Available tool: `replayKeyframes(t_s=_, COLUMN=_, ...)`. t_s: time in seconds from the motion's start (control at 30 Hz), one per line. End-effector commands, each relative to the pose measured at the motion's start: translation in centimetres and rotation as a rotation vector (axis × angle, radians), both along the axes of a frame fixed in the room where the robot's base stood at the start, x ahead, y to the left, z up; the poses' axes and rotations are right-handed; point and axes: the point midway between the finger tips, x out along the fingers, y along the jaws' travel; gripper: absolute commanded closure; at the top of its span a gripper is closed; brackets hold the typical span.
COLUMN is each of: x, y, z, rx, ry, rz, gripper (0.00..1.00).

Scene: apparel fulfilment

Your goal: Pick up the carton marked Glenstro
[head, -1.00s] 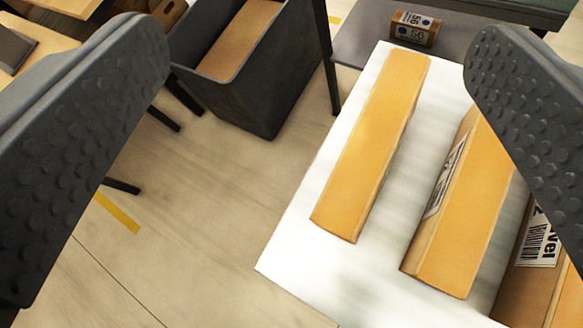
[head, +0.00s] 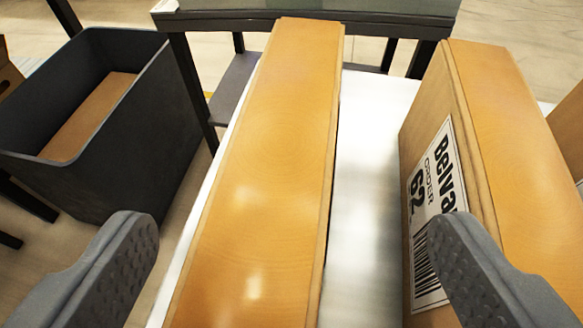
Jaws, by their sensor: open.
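A long orange-brown carton (head: 255,170) stands on a white tabletop (head: 365,190) in the middle of the head view. Its top faces me and I see no label on it, so I cannot tell if it is the one marked Glenstro. A second carton (head: 520,150) to its right has a side label (head: 435,205) reading "Belva", cut off, and "ORDER 62". My gripper (head: 290,250) is open, its two fingers wide apart in the foreground. The first carton lies between them in the picture, and the right finger overlaps the Belva carton's label. Nothing is held.
Part of another carton (head: 572,135) shows at the right edge. A dark grey bin (head: 130,175) with a brown carton (head: 88,118) inside stands at the left. A dark-framed table (head: 300,22) is behind. A white strip of tabletop separates the two near cartons.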

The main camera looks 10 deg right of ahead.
Motion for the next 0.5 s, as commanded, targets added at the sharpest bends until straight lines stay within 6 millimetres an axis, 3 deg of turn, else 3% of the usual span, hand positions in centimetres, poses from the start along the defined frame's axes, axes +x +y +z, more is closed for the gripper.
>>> replayKeyframes(t_s=0.5, x=3.2, y=-0.1, z=-1.9, rx=0.0, ry=0.0, rz=0.001, gripper=0.18)
